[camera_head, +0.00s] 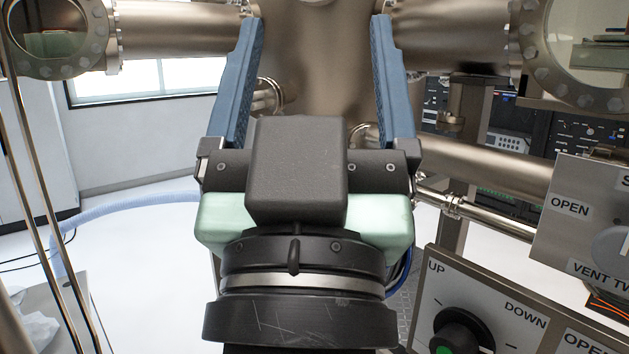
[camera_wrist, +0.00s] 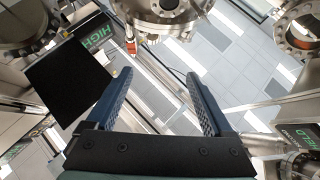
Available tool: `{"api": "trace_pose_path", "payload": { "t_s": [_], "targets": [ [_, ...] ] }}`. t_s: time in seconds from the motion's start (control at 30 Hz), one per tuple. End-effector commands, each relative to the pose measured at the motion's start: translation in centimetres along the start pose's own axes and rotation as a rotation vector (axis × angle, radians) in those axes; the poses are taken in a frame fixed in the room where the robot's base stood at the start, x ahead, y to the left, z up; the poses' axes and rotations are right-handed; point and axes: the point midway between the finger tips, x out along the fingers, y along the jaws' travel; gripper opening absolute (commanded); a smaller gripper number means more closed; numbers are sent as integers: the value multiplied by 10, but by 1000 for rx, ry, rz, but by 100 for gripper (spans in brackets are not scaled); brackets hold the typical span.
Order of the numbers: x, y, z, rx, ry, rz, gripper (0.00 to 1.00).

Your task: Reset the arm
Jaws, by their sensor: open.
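My gripper (camera_head: 316,45) is in the middle of the head view, seen from behind, with its two blue fingers pointing up and away. The fingers are wide apart and nothing is between them. My gripper also shows in the wrist view (camera_wrist: 160,80), with the fingers apart and only background between the tips. A metal vacuum chamber (camera_head: 316,75) stands beyond the fingers in the head view. I cannot tell the gap between the fingertips and the chamber.
Round flanged windows sit at the upper left (camera_head: 58,38) and upper right (camera_head: 588,50). A control panel with a knob marked UP and DOWN (camera_head: 485,310) and a box marked OPEN (camera_head: 585,225) stand close on the right. Thin metal rods (camera_head: 40,165) rise at the left.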

Motion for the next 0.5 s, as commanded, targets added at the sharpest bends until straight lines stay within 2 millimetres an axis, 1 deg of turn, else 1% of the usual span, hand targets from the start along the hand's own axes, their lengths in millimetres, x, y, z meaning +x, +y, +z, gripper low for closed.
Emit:
{"api": "trace_pose_path", "payload": {
  "t_s": [0.03, 0.07, 0.1, 0.27, 0.5],
  "targets": [
    [2, 4, -29, 38, 88, -20, 86],
    [5, 5, -44, 56, 125, -32, 86],
    [20, 3, -54, 52, 104, -33, 86],
    [49, 3, -85, 51, 97, -32, 86],
    [98, 3, -140, 51, 94, -33, 86]
  ]
}}
